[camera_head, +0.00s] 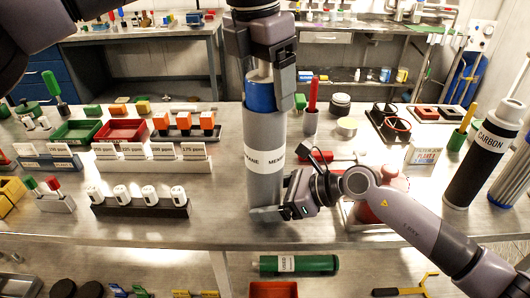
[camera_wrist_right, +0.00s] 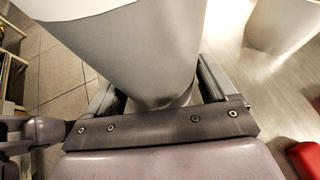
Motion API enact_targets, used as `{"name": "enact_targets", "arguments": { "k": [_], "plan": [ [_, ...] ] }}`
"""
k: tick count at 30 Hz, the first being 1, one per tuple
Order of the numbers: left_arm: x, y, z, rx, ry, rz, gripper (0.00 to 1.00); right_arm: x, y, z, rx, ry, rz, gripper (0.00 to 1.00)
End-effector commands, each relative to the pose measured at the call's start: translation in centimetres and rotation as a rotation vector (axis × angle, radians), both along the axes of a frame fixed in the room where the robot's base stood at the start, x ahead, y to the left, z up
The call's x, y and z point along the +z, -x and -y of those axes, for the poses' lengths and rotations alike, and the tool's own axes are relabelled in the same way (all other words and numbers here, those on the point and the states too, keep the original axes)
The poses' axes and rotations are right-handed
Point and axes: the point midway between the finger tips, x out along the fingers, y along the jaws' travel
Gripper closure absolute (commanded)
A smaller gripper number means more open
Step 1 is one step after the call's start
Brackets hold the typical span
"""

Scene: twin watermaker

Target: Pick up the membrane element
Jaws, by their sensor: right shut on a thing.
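The membrane element (camera_head: 264,185) is a tall grey cylinder with a blue band near its top, a pale end above it and a white label. It stands upright near the table's front edge. My right gripper (camera_head: 291,196) is shut on its lower part from the right. In the right wrist view the grey cylinder (camera_wrist_right: 140,45) rises between the jaws of my right gripper (camera_wrist_right: 160,98). My left gripper (camera_head: 265,75) hangs down over its top end, fingers beside the pale part. Whether those fingers press on it is unclear.
A black carbon cylinder (camera_head: 478,165) stands at the right. A dark rack with white pieces (camera_head: 140,205) and a row of labelled pale blocks (camera_head: 150,160) lie at the left. A green cylinder (camera_head: 300,265) lies on the lower shelf. A red object (camera_wrist_right: 304,158) is close to my right wrist.

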Motion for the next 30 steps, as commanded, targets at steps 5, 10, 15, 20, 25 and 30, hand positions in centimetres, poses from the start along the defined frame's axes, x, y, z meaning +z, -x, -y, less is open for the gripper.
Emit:
{"name": "enact_targets", "arguments": {
  "k": [5,10,15,20,25,30],
  "plan": [
    [0.1,0.0,0.0,0.0,0.0,0.0,0.61,0.1,0.0,0.0,0.0,-0.001,0.002,0.61],
    [0.2,0.0,0.0,0.0,0.002,0.002,0.61,0.1,0.0,0.0,0.0,-0.001,0.002,0.61],
    [0.8,0.0,0.1,-0.001,0.003,0.004,0.61,0.1,0.0,0.0,0.0,-0.001,0.002,0.61],
    [2.9,0.0,0.1,0.001,0.005,0.005,0.61,0.1,0.0,0.0,-0.001,-0.001,0.001,0.61],
    [5.7,0.0,0.1,0.0,0.004,0.004,0.61,0.0,0.0,0.0,0.0,-0.001,0.0,0.61],
    [7.9,0.1,0.1,0.0,0.004,0.003,0.61,0.0,0.0,0.0,0.0,0.0,0.0,0.61]
  ]
}}
